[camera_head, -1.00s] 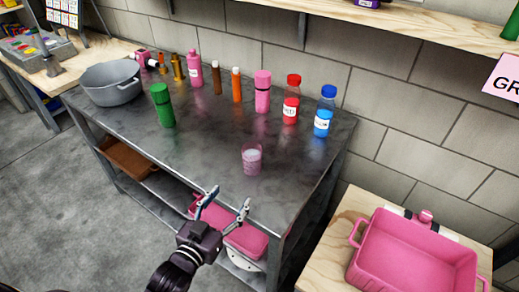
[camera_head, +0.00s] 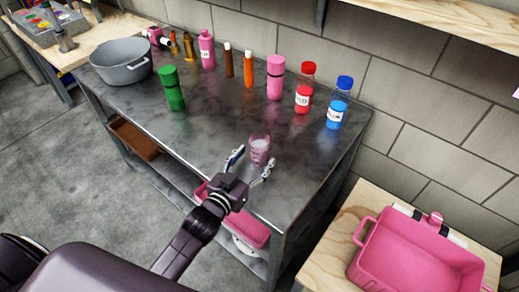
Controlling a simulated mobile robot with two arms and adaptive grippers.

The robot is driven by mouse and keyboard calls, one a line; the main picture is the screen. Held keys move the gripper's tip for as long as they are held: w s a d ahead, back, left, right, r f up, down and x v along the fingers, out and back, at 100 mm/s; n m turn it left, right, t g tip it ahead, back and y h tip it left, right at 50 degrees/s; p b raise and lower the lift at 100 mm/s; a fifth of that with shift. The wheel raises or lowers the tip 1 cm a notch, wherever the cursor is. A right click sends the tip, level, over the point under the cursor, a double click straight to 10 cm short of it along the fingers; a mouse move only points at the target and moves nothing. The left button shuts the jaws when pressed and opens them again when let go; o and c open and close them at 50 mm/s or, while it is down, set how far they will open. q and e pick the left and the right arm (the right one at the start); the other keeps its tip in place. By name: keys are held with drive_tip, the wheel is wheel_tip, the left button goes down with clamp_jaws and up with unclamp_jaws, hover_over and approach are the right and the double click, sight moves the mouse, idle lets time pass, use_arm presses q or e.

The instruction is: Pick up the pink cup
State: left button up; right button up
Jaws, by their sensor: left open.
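The pink cup (camera_head: 260,148) is a small translucent tumbler that stands upright near the front edge of the dark metal table (camera_head: 205,135). My left gripper (camera_head: 253,164) is open, with its two fingers spread on the near side of the cup. One fingertip is at the cup's left and the other at its lower right. I cannot tell whether either finger touches it. My right gripper is not in view.
A green bottle (camera_head: 171,88) stands left of the cup. Behind are a pink bottle (camera_head: 275,77), a red bottle (camera_head: 305,88) and a blue-capped bottle (camera_head: 339,102). A grey pot (camera_head: 121,66) sits at the left end. A pink bin (camera_head: 415,260) is at lower right.

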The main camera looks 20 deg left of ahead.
use_arm(q)
drive_tip(key=shift+w+d+f, duration=0.1)
drive_tip(key=shift+w, duration=0.35)
drive_tip(key=c, duration=1.2)
drive_tip(key=shift+c, duration=1)
drive_tip(key=shift+r, duration=0.25)
